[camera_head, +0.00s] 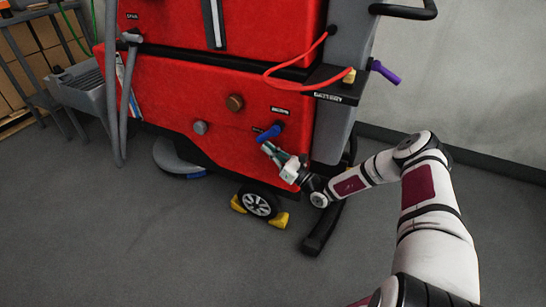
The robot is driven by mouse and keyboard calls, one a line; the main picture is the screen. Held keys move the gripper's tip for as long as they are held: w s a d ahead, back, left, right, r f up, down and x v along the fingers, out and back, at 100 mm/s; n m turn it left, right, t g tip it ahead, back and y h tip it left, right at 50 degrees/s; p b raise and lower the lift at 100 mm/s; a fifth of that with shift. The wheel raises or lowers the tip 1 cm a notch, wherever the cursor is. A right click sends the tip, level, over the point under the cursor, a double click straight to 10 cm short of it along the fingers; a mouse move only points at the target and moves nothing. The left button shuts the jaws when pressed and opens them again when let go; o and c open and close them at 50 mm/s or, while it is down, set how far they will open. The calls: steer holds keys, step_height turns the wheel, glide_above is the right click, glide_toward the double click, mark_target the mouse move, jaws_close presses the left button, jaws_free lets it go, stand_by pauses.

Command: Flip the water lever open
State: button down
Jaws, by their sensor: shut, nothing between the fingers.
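The red scrubber tank (190,105) fills the upper middle of the head view. A blue lever (268,133) sticks out of its side, low and near the right edge, and appears to be the water lever. A small label lies just above it. My gripper (270,149) is shut and empty just below the blue lever, its fingers pointing up and left toward the tank. Whether the fingertips touch the lever or the tank cannot be told. My gripper may hide a little of the panel behind it.
A brown knob (235,103) and a grey knob (200,127) sit left of the lever. A red cable (290,85) and a purple handle (385,72) are above right. A wheel (258,204) with yellow chocks stands below. The floor in front is clear.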

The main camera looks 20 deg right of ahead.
mark_target(258, 142)
steer(key=shift+w+a+r+t, duration=0.5)
steer(key=shift+w+a+t, duration=0.2)
steer(key=shift+w+a, duration=0.1)
steer(key=shift+w+a+r, duration=0.5)
steer(key=shift+a, duration=0.05)
steer(key=s+d+f, duration=0.1)
steer(key=s+f, duration=0.1)
steer(key=f, duration=0.4)
steer(key=s+f, duration=0.3)
steer(key=f, duration=0.3)
steer(key=shift+s+d+f+b, duration=0.25)
steer(key=shift+d+b, duration=0.1)
steer(key=shift+d, duration=0.05)
steer(key=shift+s, duration=0.1)
